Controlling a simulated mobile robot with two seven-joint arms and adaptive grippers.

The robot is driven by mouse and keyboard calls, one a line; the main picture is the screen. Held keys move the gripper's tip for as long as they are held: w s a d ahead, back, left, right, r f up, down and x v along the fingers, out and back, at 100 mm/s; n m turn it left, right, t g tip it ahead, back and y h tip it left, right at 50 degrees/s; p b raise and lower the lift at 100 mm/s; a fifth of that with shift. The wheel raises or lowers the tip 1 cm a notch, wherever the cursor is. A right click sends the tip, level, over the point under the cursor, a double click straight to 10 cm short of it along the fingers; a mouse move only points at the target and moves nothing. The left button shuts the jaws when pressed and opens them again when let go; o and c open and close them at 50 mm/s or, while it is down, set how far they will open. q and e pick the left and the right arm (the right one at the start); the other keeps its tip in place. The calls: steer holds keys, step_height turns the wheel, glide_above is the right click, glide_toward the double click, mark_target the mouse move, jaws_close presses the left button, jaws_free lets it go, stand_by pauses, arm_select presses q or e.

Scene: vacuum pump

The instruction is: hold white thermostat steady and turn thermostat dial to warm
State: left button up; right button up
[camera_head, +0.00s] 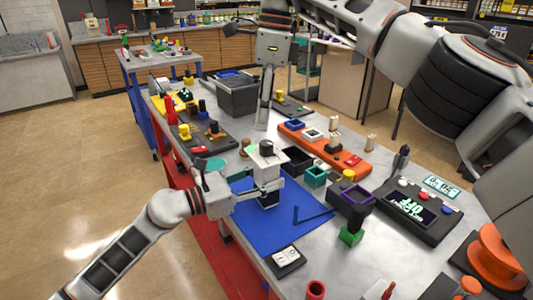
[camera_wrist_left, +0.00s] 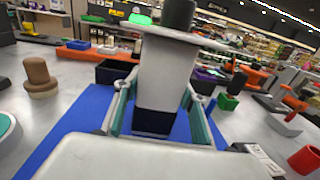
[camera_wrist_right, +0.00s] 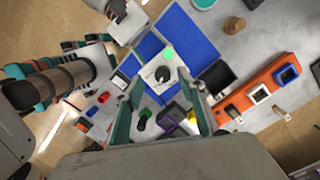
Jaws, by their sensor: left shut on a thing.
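The white thermostat (camera_head: 264,158) stands upright over the blue mat (camera_head: 245,218), with a flat white top, a black dial (camera_head: 266,148) and a dark base. My left gripper (camera_head: 262,190) is shut on its body from the left; in the left wrist view its fingers flank the white body (camera_wrist_left: 165,80). A green light (camera_wrist_left: 140,19) glows on the top beside the dial. My right gripper (camera_head: 264,118) points down above and behind the thermostat, apart from it. In the right wrist view its fingers are spread and empty, with the dial (camera_wrist_right: 162,73) seen between them. The dial's setting is unreadable.
An orange tray (camera_head: 318,148) and a black open box (camera_head: 297,160) lie behind and right. A dark panel with a display (camera_head: 410,207) is farther right. A grey bin (camera_head: 238,98) stands at the back. The front of the blue mat is mostly clear.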

mark_target(267, 142)
steer(key=f+y, duration=0.2)
steer(key=f, duration=0.1)
steer(key=shift+s+a+f+g+y, duration=0.1)
steer(key=shift+s+a+g+y, duration=0.1)
steer(key=shift+a+g+y, duration=0.15)
steer(key=shift+s+f+y, duration=0.2)
steer(key=shift+f+y, duration=0.05)
steer(key=shift+y, duration=0.5)
steer(key=shift+s+y, duration=0.25)
steer(key=shift+y, duration=0.35)
steer(key=shift+s+d+y, duration=0.15)
steer(key=shift+d+y, duration=0.15)
steer(key=shift+y, duration=0.3)
steer(key=s+d+m+t+y, duration=0.2)
steer(key=d+m+t+y, duration=0.3)
steer(key=d, duration=0.6)
steer(key=shift+n+t, duration=0.35)
steer(key=shift+n, duration=0.25)
steer(key=x, duration=1.1)
steer(key=shift+a+f, duration=0.15)
steer(key=shift+f, duration=0.1)
steer(key=shift+w, duration=0.1)
jaws_close()
